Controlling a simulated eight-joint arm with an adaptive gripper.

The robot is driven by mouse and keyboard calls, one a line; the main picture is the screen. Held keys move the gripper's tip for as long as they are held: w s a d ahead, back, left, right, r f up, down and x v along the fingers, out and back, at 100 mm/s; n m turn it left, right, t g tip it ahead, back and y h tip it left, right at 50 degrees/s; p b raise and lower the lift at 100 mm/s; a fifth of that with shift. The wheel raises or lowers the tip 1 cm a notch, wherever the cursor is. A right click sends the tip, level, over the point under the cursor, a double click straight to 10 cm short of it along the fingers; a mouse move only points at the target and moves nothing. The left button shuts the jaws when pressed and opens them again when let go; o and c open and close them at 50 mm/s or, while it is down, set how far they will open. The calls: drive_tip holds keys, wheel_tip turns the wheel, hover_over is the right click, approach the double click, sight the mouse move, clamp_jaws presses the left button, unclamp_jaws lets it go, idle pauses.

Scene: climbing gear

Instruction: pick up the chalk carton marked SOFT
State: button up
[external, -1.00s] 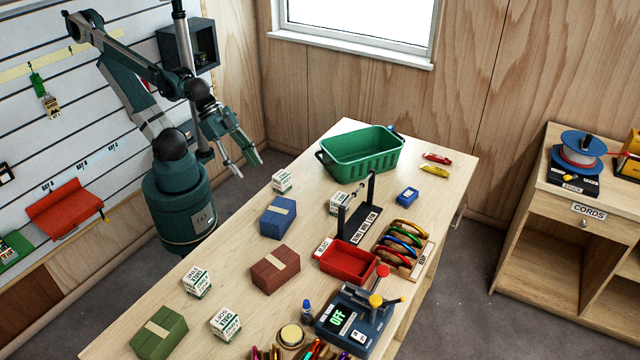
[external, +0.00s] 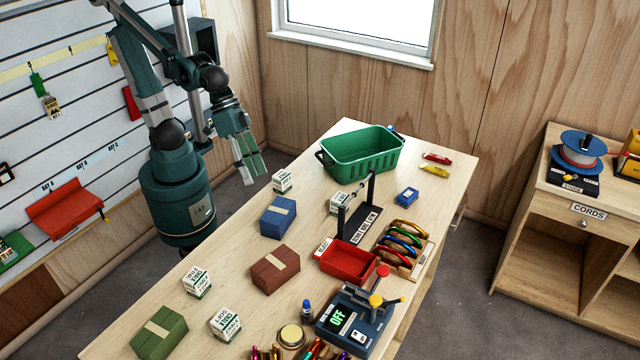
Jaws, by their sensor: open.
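Several small white chalk cartons with dark green lettering stand on the wooden table: a front carton (external: 225,324), a left carton (external: 197,283), a far carton (external: 282,181) and a carton beside the black stand (external: 340,203). The lettering is too small to tell surely which one is marked SOFT. My gripper (external: 253,177) is open and empty, pointing down just off the table's far left edge. It is left of the far carton and apart from it.
Blue (external: 278,216), red-brown (external: 275,269) and green (external: 159,333) packages lie among the cartons. A green basket (external: 362,155), black stand (external: 358,215), red tray (external: 347,262) and scale device (external: 358,318) fill the right side. Bare tabletop (external: 236,255) shows on the left.

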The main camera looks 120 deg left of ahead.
drive_tip(key=w+d+r+n+g+h+p, duration=0.1)
drive_tip(key=w+d+r+n+p, duration=0.2)
drive_tip(key=w+d, duration=0.5)
drive_tip(key=n+g+h+p, duration=0.2)
drive_tip(key=n+g+p, duration=0.2)
drive_tip(key=n+p, duration=0.65)
hover_over(227, 314)
drive_tip(key=a, duration=0.3)
wheel_tip(227, 314, down, 11)
drive_tip(key=shift+d+f+m+g+p, duration=0.3)
drive_tip(key=shift+d+f+p, duration=0.1)
drive_tip(key=shift+d, duration=0.15)
drive_tip(key=shift+f, duration=0.1)
drive_tip(key=shift+x, duration=1.2)
drive_tip(key=shift+d, duration=0.1)
